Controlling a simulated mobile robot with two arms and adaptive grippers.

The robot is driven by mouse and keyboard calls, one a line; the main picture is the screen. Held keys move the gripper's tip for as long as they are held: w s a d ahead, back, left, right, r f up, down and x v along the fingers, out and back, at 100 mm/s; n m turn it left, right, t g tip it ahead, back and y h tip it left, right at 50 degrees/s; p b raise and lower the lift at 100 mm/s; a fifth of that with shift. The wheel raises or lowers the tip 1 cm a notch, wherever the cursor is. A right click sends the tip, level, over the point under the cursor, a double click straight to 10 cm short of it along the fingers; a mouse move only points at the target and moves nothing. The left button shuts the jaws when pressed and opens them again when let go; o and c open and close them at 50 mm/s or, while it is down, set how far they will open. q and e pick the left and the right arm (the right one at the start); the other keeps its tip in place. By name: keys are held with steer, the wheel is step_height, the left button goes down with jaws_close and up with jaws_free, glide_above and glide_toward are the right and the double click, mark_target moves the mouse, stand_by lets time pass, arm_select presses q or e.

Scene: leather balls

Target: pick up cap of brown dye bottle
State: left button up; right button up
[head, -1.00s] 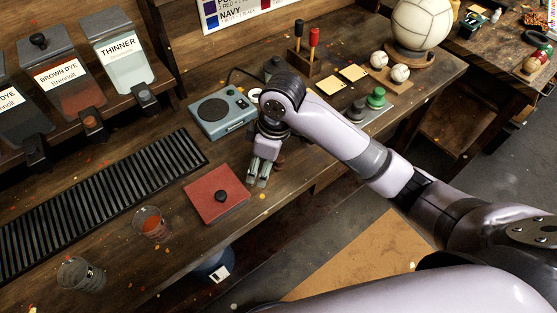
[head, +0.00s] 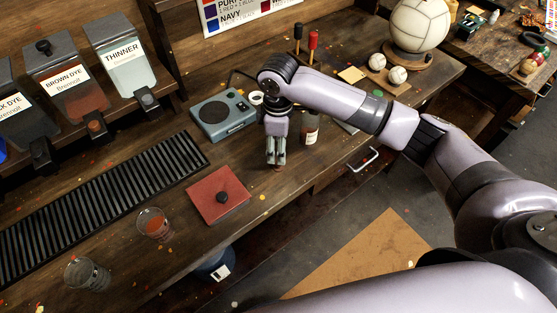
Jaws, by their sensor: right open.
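A small bottle with a pale label (head: 310,127) stands on the bench just right of my right gripper. My right gripper (head: 276,161) points down with its fingers open, low over the bench. A small dark reddish thing shows at its fingertips, partly hidden; I cannot tell whether it is a cap. My left gripper is not in view.
Glasses (head: 153,224) stand at the front left. A black slatted grate (head: 95,205) runs along the bench. The bench's front edge is close.

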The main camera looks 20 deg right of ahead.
steer(key=shift+f, duration=0.9)
steer(key=shift+f+p, duration=0.4)
steer(key=shift+f, duration=0.2)
step_height(320, 180, down, 4)
steer(key=shift+r+p, duration=0.2)
steer(key=shift+p, duration=0.4)
steer(key=shift+f, duration=0.35)
steer(key=c, duration=1.1)
